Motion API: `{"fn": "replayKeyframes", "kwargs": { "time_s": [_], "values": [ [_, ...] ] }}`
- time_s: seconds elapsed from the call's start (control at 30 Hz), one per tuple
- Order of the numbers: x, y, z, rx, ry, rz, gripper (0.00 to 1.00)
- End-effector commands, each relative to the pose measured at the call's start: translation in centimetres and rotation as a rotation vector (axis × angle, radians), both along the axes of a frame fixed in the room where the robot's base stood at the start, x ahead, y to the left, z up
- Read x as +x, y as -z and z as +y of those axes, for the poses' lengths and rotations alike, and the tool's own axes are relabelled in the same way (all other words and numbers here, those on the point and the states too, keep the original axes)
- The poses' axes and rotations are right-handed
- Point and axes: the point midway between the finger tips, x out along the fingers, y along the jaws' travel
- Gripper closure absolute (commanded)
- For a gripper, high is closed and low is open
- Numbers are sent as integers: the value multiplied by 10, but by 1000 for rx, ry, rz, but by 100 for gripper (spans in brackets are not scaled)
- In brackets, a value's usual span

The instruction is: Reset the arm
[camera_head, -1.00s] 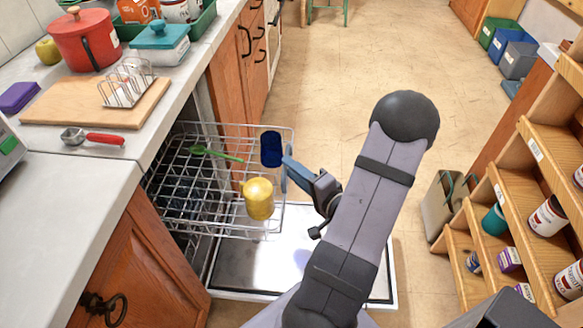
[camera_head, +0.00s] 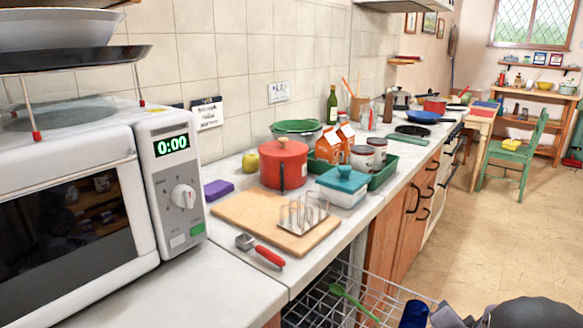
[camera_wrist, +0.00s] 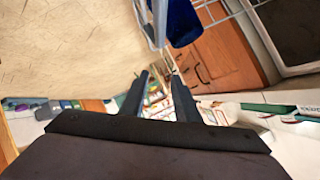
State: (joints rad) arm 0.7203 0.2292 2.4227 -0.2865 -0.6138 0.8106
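My gripper (camera_wrist: 161,84) shows in the wrist view with its two dark fingers apart and nothing between them. A blue cup (camera_wrist: 183,22) is just beyond the fingertips, beside pale rack wires. In the head view, the blue cup (camera_head: 414,314) is cut by the bottom edge. My arm (camera_head: 535,313) shows only as a dark rounded part at the bottom right. The rest of the arm is out of that view, so its full pose cannot be seen there.
The wire dishwasher rack (camera_head: 330,305) holds a green spoon (camera_head: 352,300) beside the counter. A microwave (camera_head: 80,200) stands at left. A red pot (camera_head: 283,164), toast rack (camera_head: 303,213) and red-handled scoop (camera_head: 262,250) crowd the counter. Open floor (camera_head: 480,230) lies at right.

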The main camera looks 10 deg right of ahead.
Motion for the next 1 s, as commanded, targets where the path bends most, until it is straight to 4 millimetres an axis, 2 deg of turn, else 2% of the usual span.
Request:
{"fn": "replayKeyframes", "kwargs": {
  "time_s": [0.17,0.27,0.3,0.47,0.6,0.7,0.8,1.0],
  "values": [
    [0,-9,66,2,-59,179,71],
    [-5,-9,119,53,-154,258,71],
    [-12,3,142,69,-214,311,71],
    [-38,19,230,130,-466,433,71],
    [-77,44,295,184,-728,602,71],
    [-107,53,333,217,-903,690,71],
    [-134,56,363,247,-1057,753,71],
    [-185,52,406,301,-1322,837,71]
  ]
}}
